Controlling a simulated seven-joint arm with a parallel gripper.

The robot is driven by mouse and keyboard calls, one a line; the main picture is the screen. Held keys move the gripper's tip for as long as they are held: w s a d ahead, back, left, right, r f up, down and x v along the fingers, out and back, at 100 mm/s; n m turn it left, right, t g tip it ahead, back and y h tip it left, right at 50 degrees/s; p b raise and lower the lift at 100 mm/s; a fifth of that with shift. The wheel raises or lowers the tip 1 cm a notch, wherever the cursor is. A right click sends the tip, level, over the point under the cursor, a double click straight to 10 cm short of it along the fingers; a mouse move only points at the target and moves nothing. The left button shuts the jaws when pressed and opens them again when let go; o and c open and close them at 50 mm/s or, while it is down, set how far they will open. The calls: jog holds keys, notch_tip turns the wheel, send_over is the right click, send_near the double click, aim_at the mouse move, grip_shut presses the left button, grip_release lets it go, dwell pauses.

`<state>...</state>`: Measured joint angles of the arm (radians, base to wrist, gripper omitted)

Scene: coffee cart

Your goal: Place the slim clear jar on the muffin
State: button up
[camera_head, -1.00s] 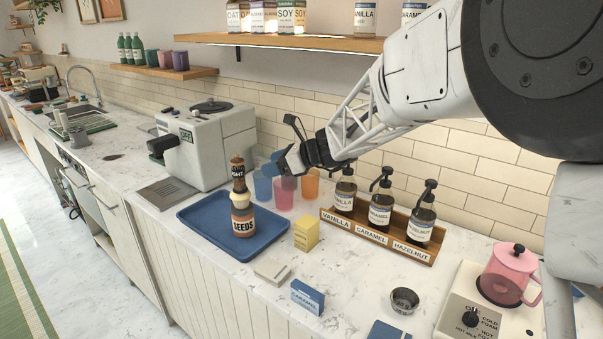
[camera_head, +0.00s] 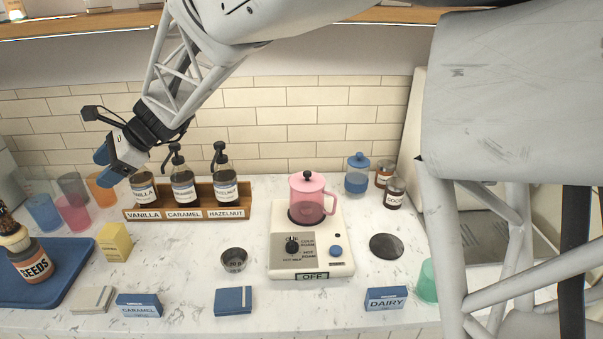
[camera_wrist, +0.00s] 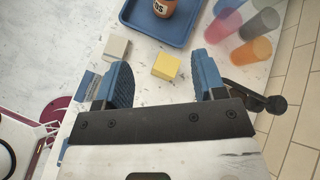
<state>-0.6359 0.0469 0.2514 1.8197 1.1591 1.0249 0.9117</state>
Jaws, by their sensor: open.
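My gripper (camera_head: 108,160) is open and empty, with two blue fingers, raised above the counter left of the syrup bottles; the fingers also show apart in the wrist view (camera_wrist: 164,78). At the left edge of the head view, the seeds jar (camera_head: 32,263) stands on the blue tray (camera_head: 66,280). The muffin (camera_head: 12,237) sits on top of it. A slim jar (camera_head: 4,214) with dark contents appears to stand on the muffin, partly cut off by the frame edge. In the wrist view only the seeds jar's lower part (camera_wrist: 164,8) shows.
Coloured cups (camera_head: 72,213) stand behind the tray. A yellow box (camera_head: 115,242), caramel box (camera_head: 139,305), metal bowl (camera_head: 234,260) and dairy box (camera_head: 386,299) are on the counter. A syrup rack (camera_head: 205,213) and a pink pitcher (camera_head: 311,205) on a frother stand further right.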

jog(key=s+d+n+t+h, duration=0.2)
jog(key=s+d+n, duration=0.1)
jog(key=d, duration=1.3)
jog(key=s+d+n+t+h, duration=0.2)
jog(key=s+d+h, duration=0.15)
jog(key=d, duration=1.35)
jog(key=s+d+f+n+t+h, duration=0.1)
jog(key=s+d+f+n+h, duration=0.1)
jog(key=s+d, duration=0.6)
jog(key=s+d+f+n+t+h, duration=0.1)
jog(key=s+d+f+n+h, duration=0.1)
jog(key=s+d, duration=0.7)
jog(key=d+n+h, duration=0.1)
jog(key=d, duration=0.6)
jog(key=shift+s+f, duration=0.25)
jog(key=shift+f, duration=0.15)
